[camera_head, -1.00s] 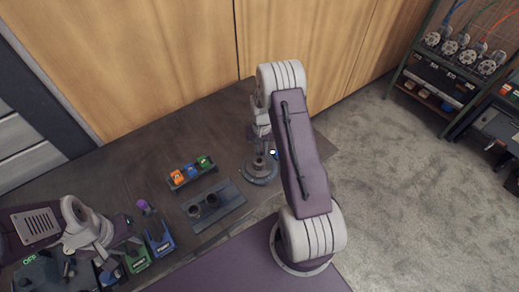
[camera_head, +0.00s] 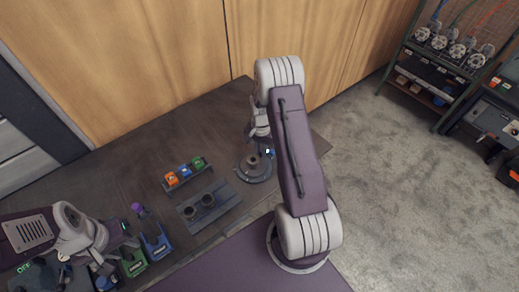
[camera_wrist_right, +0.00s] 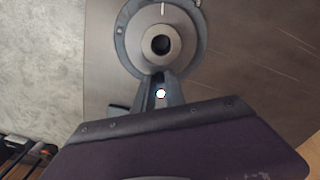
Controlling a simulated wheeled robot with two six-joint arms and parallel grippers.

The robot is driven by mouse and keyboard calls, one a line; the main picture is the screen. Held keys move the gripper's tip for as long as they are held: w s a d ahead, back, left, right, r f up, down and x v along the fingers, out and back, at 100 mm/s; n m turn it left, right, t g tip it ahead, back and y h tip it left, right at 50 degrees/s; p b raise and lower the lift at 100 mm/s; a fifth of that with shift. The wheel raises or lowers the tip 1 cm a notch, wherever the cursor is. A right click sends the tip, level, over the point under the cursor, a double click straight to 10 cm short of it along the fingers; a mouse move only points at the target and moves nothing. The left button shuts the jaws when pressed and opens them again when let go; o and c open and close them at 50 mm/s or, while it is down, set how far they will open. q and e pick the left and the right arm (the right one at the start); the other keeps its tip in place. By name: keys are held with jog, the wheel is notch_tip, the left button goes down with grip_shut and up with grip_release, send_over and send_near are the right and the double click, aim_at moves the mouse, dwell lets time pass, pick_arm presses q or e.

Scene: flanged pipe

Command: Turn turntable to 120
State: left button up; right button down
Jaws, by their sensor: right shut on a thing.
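The turntable (camera_head: 254,176) is a round grey disc near the table's right end. A short grey pipe with a dark bore stands at its centre. In the right wrist view the turntable (camera_wrist_right: 194,58) fills the top middle, with a white line on its far side. My right gripper (camera_wrist_right: 160,84) reaches the turntable's near edge and is shut on part of it, by a small white-lit spot; the exact grip is partly hidden. In the head view my right arm hides most of this gripper. My left gripper (camera_head: 66,256) is at lower left, away from the turntable; its jaws are unclear.
A rack (camera_head: 188,178) with orange, blue and green items stands left of the turntable, behind a grey block (camera_head: 214,212) with two dark round parts. Green and blue bins (camera_head: 157,247) sit near my left gripper. A wooden wall closes the back; shelving (camera_head: 425,85) stands far right.

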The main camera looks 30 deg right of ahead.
aim_at(265, 163)
jog(key=shift+s+f+m, duration=0.1)
jog(key=shift+s+m, duration=0.45)
jog(key=shift+m, duration=0.65)
jog(key=shift+s+m, duration=0.55)
jog(key=shift+m, duration=0.65)
jog(key=shift+s+a+m, duration=0.1)
jog(key=shift+s+m, duration=0.2)
jog(key=shift+m, duration=0.55)
jog(key=shift+s+m, duration=0.3)
jog(key=shift+m, duration=0.55)
jog(key=shift+s+m, duration=0.15)
jog(key=shift+m, duration=0.25)
jog(key=c, duration=1.4)
grip_release()
jog(key=shift+o, duration=0.2)
jog(key=shift+a, duration=0.1)
notch_tip(265, 163, up, 9)
jog(key=shift+b, duration=0.4)
